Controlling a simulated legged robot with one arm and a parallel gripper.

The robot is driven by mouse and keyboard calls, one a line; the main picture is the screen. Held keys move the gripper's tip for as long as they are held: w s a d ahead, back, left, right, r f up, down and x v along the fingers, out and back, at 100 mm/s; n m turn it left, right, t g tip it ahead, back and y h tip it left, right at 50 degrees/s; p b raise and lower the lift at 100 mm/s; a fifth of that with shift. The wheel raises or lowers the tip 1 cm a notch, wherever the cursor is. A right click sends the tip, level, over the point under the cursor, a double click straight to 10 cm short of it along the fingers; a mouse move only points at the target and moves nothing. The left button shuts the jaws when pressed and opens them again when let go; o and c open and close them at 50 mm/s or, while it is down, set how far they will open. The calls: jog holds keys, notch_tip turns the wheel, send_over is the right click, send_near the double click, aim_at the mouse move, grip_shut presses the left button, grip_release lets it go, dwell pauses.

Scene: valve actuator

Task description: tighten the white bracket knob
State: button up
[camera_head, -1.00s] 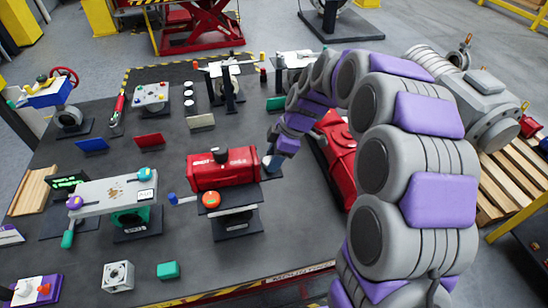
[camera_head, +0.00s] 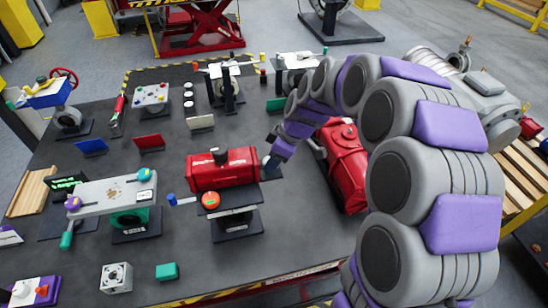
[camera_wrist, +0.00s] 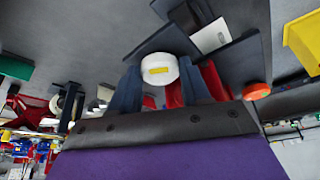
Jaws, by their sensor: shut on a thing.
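The white bracket knob (camera_wrist: 159,69), a round white cap with a yellow mark, sits between my two dark blue fingers in the wrist view. My gripper (camera_wrist: 161,84) is shut on it. In the head view my gripper (camera_head: 270,165) is at the right end of the red actuator (camera_head: 222,169), and the knob is hidden there. The actuator's red body also shows behind the fingers in the wrist view (camera_wrist: 212,82). It sits on a dark bracket stand on the table. How far the knob is turned cannot be told.
An orange knob (camera_head: 210,199) and a blue knob (camera_head: 171,198) are at the actuator's front. A larger red actuator (camera_head: 345,165) lies close to the right of my gripper. A teal block (camera_head: 167,271) lies in front. The table (camera_head: 290,240) is bare at front right.

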jog(key=o, duration=1.1)
jog(key=shift+w, duration=0.15)
jog(key=shift+c, duration=0.2)
